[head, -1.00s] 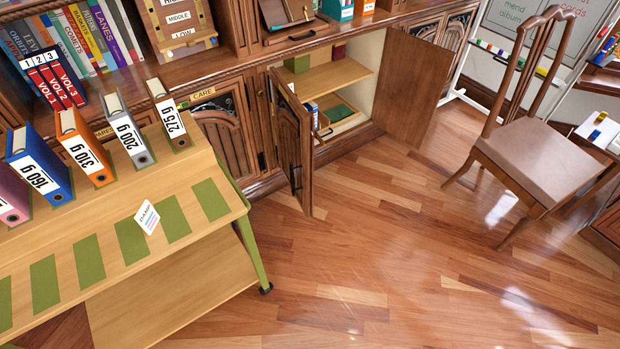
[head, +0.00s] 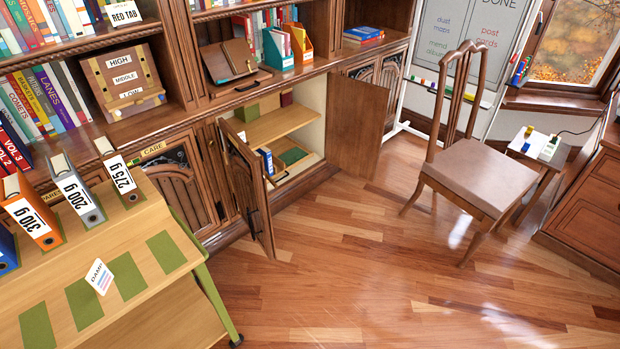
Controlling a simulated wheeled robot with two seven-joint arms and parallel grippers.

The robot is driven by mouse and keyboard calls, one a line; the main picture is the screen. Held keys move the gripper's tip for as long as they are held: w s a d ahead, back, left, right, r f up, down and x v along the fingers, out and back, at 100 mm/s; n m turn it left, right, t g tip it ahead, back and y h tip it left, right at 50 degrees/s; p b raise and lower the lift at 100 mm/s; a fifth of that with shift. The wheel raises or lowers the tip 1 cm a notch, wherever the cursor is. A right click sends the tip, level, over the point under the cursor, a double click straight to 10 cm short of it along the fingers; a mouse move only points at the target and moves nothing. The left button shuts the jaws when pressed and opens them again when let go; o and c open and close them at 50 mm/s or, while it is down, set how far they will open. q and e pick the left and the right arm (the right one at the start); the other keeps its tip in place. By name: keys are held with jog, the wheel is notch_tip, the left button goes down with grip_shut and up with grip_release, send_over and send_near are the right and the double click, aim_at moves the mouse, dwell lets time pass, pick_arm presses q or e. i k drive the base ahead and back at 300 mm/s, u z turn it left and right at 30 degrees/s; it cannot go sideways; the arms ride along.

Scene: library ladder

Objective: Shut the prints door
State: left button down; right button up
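A low cabinet in the bookcase stands open. Its left door (head: 248,190) is swung out into the room, seen at a steep angle. Its right door (head: 358,127) is swung wide open to the right, showing a flat brown face. No prints label is readable on either door, so I cannot tell which is the prints door. Inside the cabinet are a wooden shelf (head: 283,126), blue binders (head: 266,160) and a green-lined tray (head: 294,156) low down. Neither of my grippers is in view.
A sloped wooden cart (head: 165,214) with upright weight-labelled binders stands at the left, close to the left door. A chair (head: 470,183) stands to the right, before a whiteboard (head: 470,45). The wooden floor (head: 340,250) between cart and chair is clear.

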aim_at(247, 169)
jog(key=z, duration=0.25)
jog(key=i, duration=1.05)
jog(key=u, duration=0.25)
